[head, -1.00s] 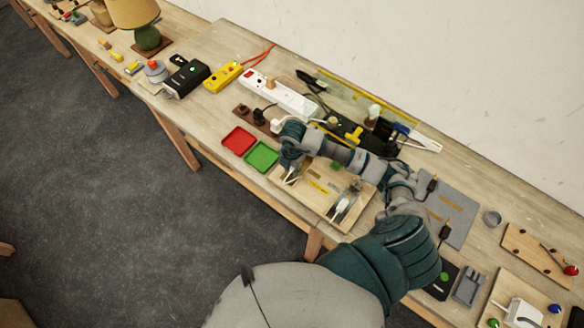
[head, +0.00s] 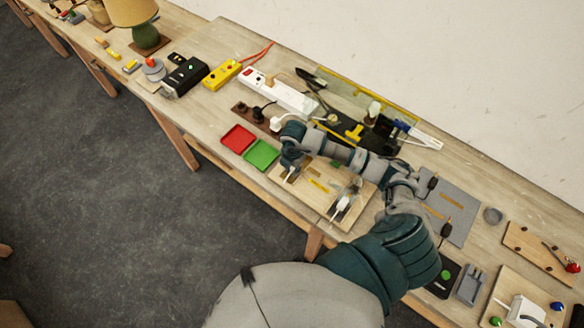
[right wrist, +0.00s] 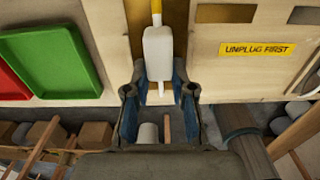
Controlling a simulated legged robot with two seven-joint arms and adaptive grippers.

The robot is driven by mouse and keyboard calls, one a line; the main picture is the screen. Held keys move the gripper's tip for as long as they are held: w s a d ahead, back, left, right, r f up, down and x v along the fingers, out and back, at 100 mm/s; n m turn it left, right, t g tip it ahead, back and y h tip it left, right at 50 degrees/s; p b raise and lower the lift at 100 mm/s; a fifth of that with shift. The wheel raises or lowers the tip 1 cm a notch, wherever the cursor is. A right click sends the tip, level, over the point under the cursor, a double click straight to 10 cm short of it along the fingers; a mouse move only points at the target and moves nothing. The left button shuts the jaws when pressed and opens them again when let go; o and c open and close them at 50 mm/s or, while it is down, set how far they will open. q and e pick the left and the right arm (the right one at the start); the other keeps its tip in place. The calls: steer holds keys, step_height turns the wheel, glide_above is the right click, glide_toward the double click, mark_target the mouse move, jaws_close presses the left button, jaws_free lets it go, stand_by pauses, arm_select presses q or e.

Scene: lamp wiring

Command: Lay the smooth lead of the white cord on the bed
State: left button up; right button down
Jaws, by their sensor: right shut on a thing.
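My right gripper (right wrist: 159,95) is low over the front left of the wooden board (right wrist: 215,65), its fingers on either side of the lower end of a white cord piece (right wrist: 158,52). I take the jaws to be shut on this piece; the exact contact is hard to see. A thin tip sticks out of its lower end, and a yellow length runs from its upper end. In the head view my right gripper (head: 289,174) is at the board's left side, partly hidden by its own wrist. My left gripper is not in view. I cannot tell which part is the bed.
A green tray (head: 261,154) and a red tray (head: 238,139) lie left of the board. An "UNPLUG FIRST" label (right wrist: 258,49) is on the board. A white power strip (head: 280,91) lies behind. A grey mat (head: 459,200) is to the right.

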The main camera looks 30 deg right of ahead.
steer(key=shift+f, duration=0.3)
stand_by(0.5)
steer(key=c, duration=0.9)
jaws_free()
